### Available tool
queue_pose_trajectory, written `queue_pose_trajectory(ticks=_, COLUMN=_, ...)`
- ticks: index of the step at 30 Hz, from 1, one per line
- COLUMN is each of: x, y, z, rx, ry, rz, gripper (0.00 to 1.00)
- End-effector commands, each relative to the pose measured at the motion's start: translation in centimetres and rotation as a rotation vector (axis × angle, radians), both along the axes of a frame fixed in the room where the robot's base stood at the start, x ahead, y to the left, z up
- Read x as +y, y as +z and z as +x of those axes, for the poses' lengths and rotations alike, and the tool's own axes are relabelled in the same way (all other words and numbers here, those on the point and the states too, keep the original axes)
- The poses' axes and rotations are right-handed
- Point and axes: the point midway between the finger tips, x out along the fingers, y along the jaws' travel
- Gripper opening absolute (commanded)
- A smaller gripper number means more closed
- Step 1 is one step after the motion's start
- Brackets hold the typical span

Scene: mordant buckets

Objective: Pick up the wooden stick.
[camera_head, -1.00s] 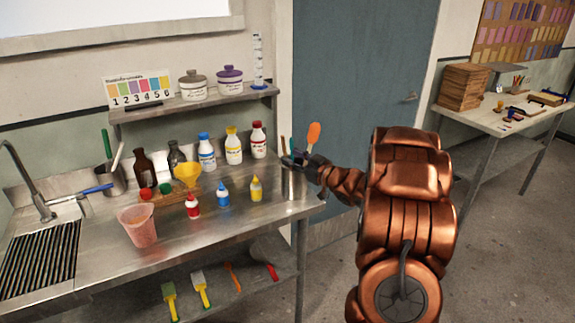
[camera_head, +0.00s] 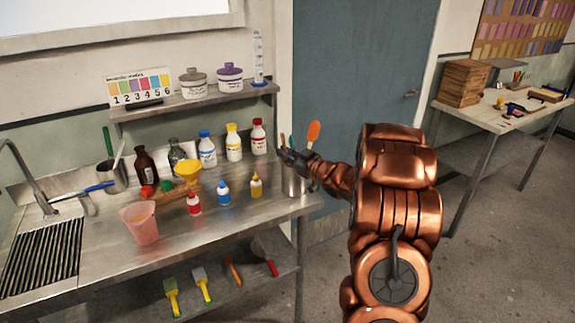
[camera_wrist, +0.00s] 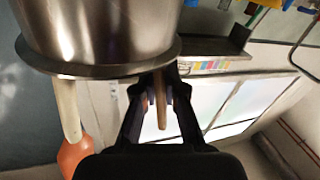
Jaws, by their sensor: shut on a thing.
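The wooden stick (camera_wrist: 161,100) is a thin brown rod. In the wrist view it stands between the two dark fingers of my gripper (camera_wrist: 158,84), which are shut on it. The metal canister (camera_wrist: 100,30) is close beside the fingers, its rim towards the wrist. In the head view my gripper (camera_head: 291,157) is at the top of the canister (camera_head: 296,184), at the right end of the steel counter. The stick's upper end (camera_head: 282,140) shows just above the fingers. Its lower end is hidden by the canister and gripper.
An orange spatula (camera_head: 313,134) stands in the same canister, close to my gripper; it also shows in the wrist view (camera_wrist: 74,155). Several bottles, a yellow funnel (camera_head: 188,172) and a pink beaker (camera_head: 141,223) stand left on the counter. A shelf (camera_head: 190,103) is above.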

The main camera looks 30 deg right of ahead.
Motion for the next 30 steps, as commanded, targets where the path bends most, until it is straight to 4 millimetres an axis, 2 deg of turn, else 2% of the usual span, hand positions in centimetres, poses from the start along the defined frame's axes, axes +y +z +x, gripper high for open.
queue_pose_trajectory(ticks=9, x=0.0, y=0.1, z=0.0, rx=0.0, ry=0.0, rz=0.0, gripper=0.0)
queue_pose_trajectory(ticks=14, x=0.0, y=1.0, z=0.0, rx=-0.002, ry=0.0, rz=-0.003, gripper=0.0)
queue_pose_trajectory(ticks=25, x=0.0, y=6.8, z=0.0, rx=-0.005, ry=0.0, rz=-0.005, gripper=0.0)
queue_pose_trajectory(ticks=30, x=0.0, y=8.9, z=0.0, rx=-0.001, ry=0.0, rz=-0.003, gripper=0.0)
